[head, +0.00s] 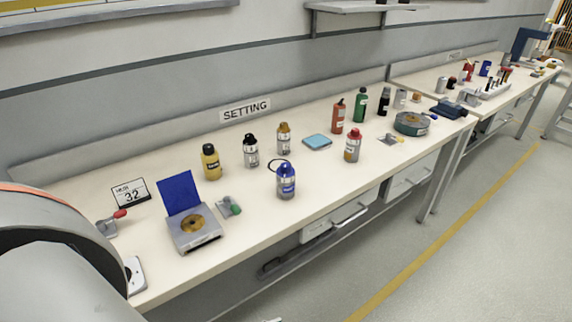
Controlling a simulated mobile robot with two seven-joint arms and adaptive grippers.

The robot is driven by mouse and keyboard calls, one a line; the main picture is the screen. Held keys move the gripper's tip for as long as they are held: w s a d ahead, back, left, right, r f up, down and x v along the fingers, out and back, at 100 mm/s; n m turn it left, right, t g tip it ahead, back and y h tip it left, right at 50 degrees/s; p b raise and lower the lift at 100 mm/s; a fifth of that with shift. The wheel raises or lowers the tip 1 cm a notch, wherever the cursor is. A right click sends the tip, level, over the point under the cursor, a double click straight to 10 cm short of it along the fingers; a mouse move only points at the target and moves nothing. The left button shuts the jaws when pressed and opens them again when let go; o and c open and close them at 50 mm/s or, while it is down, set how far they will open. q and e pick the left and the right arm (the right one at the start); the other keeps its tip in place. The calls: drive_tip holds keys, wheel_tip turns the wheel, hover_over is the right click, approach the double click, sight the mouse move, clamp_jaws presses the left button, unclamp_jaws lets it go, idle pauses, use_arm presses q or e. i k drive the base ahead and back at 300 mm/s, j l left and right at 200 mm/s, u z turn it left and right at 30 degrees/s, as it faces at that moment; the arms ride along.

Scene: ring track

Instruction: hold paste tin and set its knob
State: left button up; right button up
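Several capped, labelled containers stand upright on the long bench (330,170) under a "SETTING" sign (245,110). They include a yellow one (212,163), a dark one with a silver band (250,151), an amber-topped one (284,139), a blue one (286,181) and a red-topped one (352,146). Their labels are too small to read, so I cannot tell which is the paste tin. A card (132,193) at the left shows "32". A large grey link of my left arm fills the lower left corner. Neither gripper shows.
A grey box with a raised blue lid and brass disc (193,229) stands near the front edge. A green-and-grey part (229,206), a blue pad (317,142) and a round grey device (411,124) lie further right. The floor beyond the bench is clear.

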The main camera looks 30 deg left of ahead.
sight(285, 170)
drive_tip(key=u, duration=0.9)
drive_tip(key=l+u, duration=0.2)
drive_tip(key=u, duration=0.2)
drive_tip(key=i+l+u, duration=0.1)
drive_tip(key=l+u, duration=0.4)
drive_tip(key=u, duration=0.25)
drive_tip(key=l+u, duration=0.3)
drive_tip(key=l, duration=0.15)
drive_tip(key=k+l+u, duration=0.1)
drive_tip(key=l+u, duration=0.2)
drive_tip(key=l, duration=0.15)
drive_tip(key=k+l, duration=0.1)
drive_tip(key=l, duration=0.2)
drive_tip(key=l+u, duration=0.15)
drive_tip(key=l, duration=0.15)
drive_tip(key=k+l, duration=0.15)
drive_tip(key=l, duration=0.15)
drive_tip(key=u, duration=0.05)
